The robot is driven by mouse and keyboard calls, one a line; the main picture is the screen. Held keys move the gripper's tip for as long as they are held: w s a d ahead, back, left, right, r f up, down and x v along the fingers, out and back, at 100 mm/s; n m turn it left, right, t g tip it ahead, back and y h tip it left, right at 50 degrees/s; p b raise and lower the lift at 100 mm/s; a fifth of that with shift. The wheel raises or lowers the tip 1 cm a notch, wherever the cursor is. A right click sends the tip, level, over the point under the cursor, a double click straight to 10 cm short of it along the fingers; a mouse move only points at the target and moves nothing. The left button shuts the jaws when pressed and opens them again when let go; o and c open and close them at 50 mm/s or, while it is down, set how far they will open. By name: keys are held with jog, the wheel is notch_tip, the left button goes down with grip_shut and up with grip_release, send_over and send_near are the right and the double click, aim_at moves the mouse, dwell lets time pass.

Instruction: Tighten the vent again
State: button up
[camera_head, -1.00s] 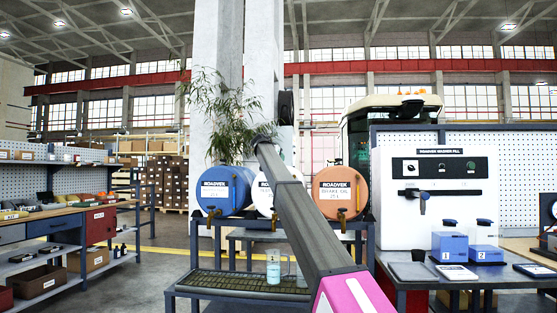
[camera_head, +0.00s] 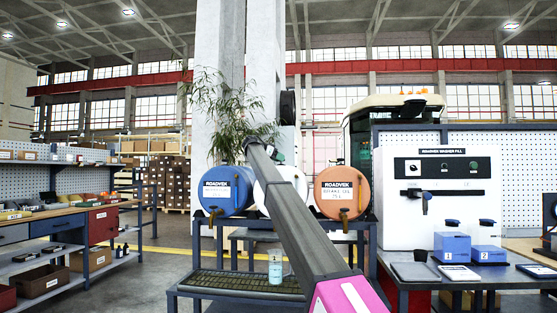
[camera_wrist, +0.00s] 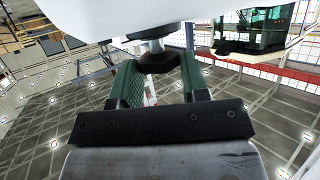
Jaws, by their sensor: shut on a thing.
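Three drums lie in a row on a dark rack: a blue drum (camera_head: 229,190), a white drum (camera_head: 262,200) partly hidden behind my arm, and an orange drum (camera_head: 338,192). In the wrist view the white drum (camera_wrist: 225,12) fills the top edge. A dark vent cap (camera_wrist: 158,62) on a short metal stem sits against it. My gripper (camera_wrist: 160,72) has its green-padded fingers on either side of the cap and is shut on it. In the head view the fingers are mostly hidden behind my arm, so the cap's turn cannot be told.
A white washer-fill panel (camera_head: 437,200) and blue containers (camera_head: 452,247) stand on the right. A leafy plant (camera_head: 225,115) is behind the drums.

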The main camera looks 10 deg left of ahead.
jog(key=shift+f, duration=0.15)
jog(key=o, duration=0.9)
jog(key=v, duration=1)
jog(key=shift+s+a+r, duration=0.2)
jog(key=shift+s+a, duration=0.05)
jog(key=shift+a, duration=0.1)
